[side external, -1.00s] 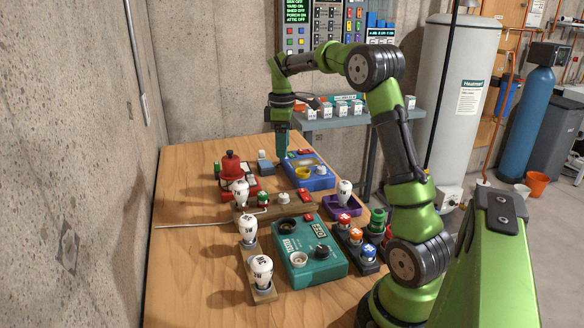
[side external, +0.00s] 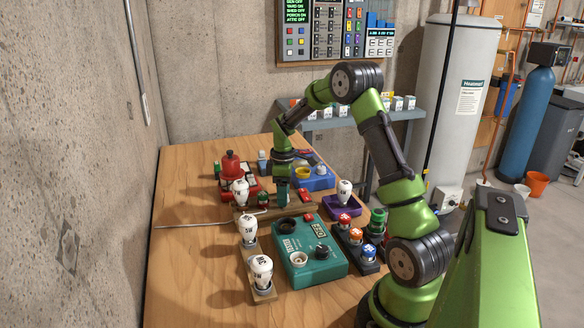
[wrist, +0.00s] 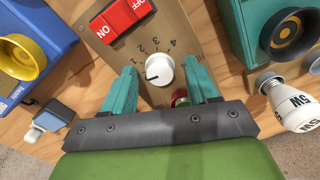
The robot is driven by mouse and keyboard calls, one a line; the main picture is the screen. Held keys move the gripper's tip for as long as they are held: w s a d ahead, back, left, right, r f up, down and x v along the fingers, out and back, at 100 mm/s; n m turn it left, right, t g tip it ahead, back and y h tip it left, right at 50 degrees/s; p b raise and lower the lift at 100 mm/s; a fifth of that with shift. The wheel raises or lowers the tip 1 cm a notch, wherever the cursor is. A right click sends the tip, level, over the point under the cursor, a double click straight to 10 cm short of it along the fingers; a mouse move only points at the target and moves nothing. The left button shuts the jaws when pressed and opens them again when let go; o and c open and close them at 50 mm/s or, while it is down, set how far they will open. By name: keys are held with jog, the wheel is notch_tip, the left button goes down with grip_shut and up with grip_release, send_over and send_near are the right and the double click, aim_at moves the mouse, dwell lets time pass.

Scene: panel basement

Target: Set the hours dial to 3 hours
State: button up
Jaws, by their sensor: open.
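The hours dial is a white round knob (wrist: 159,70) on a tan panel (wrist: 180,28), with numbers 1 to 4 printed around it. Its dark pointer line faces the left, below the 1. My gripper (wrist: 160,66) is open, with one teal finger on each side of the knob; I cannot tell whether they touch it. In the side view my gripper (side external: 282,200) points down over the panel (side external: 296,211) and hides the dial.
A red ON/OFF rocker switch (wrist: 124,17) sits beside the dial. A blue box with a yellow ring (wrist: 22,57) and a teal tester box (side external: 311,262) stand close by. White bulbs (side external: 247,226) stand around. A thin rod (side external: 205,223) lies at the left.

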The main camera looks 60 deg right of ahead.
jog(key=c, duration=1)
jog(key=shift+c, duration=0.2)
jog(key=shift+m, duration=0.4)
jog(key=m, duration=0.4)
jog(key=shift+m, duration=0.3)
jog(key=m, duration=0.5)
jog(key=shift+r, duration=0.1)
jog(key=m, duration=0.5)
jog(key=shift+m, duration=2.7)
